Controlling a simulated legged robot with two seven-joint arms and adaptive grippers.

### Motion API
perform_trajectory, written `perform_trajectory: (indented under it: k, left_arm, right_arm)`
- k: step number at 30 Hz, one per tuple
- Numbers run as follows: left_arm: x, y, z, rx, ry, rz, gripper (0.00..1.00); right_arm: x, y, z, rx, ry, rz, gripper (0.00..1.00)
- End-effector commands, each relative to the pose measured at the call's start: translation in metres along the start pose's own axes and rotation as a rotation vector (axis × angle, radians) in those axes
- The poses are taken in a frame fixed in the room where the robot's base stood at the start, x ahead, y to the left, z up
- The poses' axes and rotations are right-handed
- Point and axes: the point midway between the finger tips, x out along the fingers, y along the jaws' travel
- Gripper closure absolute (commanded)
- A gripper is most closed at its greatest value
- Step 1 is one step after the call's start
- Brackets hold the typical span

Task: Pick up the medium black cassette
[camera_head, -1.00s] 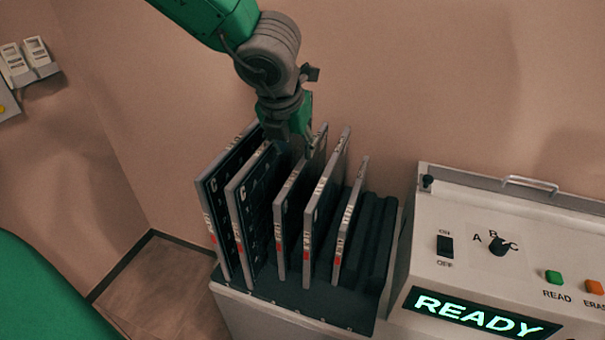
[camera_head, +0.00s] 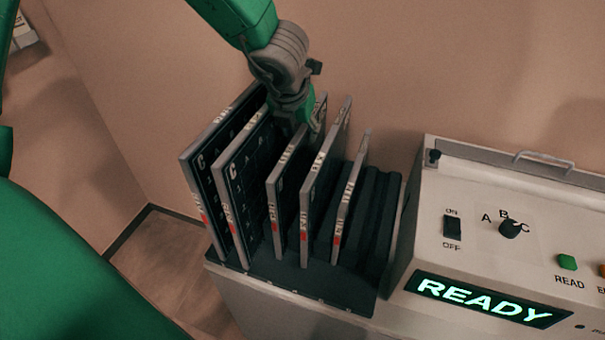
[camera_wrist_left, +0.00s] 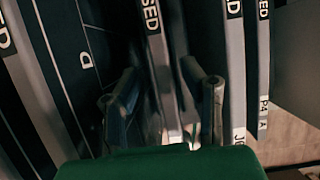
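Black cassettes with pale grey edges stand upright in a rack (camera_head: 345,297). Two larger ones (camera_head: 193,178) (camera_head: 233,205) are at the left. Two medium ones, the third (camera_head: 284,192) and fourth (camera_head: 319,187) from the left, are in the middle. A smaller one (camera_head: 348,200) is at the right. My left gripper (camera_head: 311,125) is at the top rear of the third cassette, partly hidden by it. In the left wrist view its fingers (camera_wrist_left: 163,103) are apart on either side of a grey cassette edge (camera_wrist_left: 158,60), with gaps. My right gripper is not visible.
Empty dark slots (camera_head: 378,225) lie right of the smallest cassette. A pale console (camera_head: 470,240) with a READY display (camera_head: 490,299), a switch, a knob and buttons stands to the right. The wall (camera_head: 400,60) is close behind the rack.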

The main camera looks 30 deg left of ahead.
Motion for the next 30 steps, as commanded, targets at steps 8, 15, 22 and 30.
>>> perform_trajectory:
  k: [8, 15, 22, 30]
  left_arm:
    - [0.037, -0.004, 0.000, 0.004, 0.001, 0.003, 0.63]
    - [0.038, -0.004, 0.000, 0.004, -0.001, 0.002, 0.63]
    - [0.040, -0.002, 0.001, 0.002, 0.001, 0.001, 1.00]
    - [0.038, -0.002, 0.002, 0.002, -0.001, 0.002, 1.00]
  right_arm:
    - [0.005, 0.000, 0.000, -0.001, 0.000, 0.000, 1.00]
    - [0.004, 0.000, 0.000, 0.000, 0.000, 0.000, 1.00]
    - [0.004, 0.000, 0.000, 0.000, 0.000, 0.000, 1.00]
    - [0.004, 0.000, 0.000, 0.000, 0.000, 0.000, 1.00]
